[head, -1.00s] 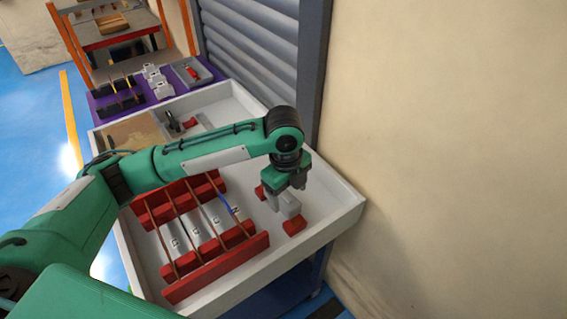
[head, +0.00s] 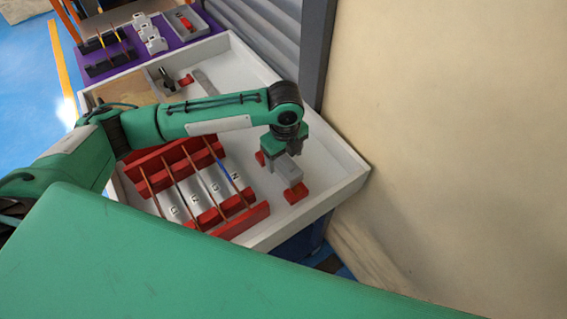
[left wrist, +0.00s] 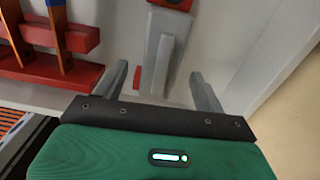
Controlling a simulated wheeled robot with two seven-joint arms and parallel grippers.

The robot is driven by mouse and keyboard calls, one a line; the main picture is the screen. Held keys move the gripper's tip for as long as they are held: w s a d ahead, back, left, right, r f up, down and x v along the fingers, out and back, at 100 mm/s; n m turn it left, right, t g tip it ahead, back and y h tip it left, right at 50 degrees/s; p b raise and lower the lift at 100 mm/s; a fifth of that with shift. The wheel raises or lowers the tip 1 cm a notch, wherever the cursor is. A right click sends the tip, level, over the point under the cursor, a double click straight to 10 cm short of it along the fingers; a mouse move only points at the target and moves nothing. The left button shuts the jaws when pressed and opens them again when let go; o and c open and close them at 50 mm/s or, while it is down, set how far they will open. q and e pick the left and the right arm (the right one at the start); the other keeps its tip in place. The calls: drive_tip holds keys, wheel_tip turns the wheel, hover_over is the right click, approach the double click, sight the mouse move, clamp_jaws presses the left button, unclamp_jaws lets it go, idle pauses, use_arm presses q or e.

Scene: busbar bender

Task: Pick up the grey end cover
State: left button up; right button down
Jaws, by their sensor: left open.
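The grey end cover (head: 288,170) is a narrow block with a slot, lying in the white tray with a red block at each end. In the left wrist view the cover (left wrist: 163,48) lies ahead of the fingers, roughly in line with the gap between them. My left gripper (head: 283,155) is over the cover, pointing down, and hides part of it. Its fingers (left wrist: 161,86) are apart with nothing held between them. I cannot tell the exact height of the fingertips above the cover. My right gripper is not in view.
Red holders (head: 239,222) with copper-coloured bars and one blue-marked bar stand left of the cover. The white tray's rim (head: 352,184) runs close to the wall on the right. A purple shelf (head: 100,55) with parts is at the back.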

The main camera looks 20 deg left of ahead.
sight(283, 159)
use_arm(q)
drive_tip(key=f, duration=0.4)
drive_tip(key=shift+w+a+f+p, duration=0.2)
drive_tip(key=shift+a+f+p, duration=0.1)
drive_tip(key=shift+p, duration=0.1)
drive_tip(key=c, duration=1.1)
drive_tip(key=shift+r, duration=0.15)
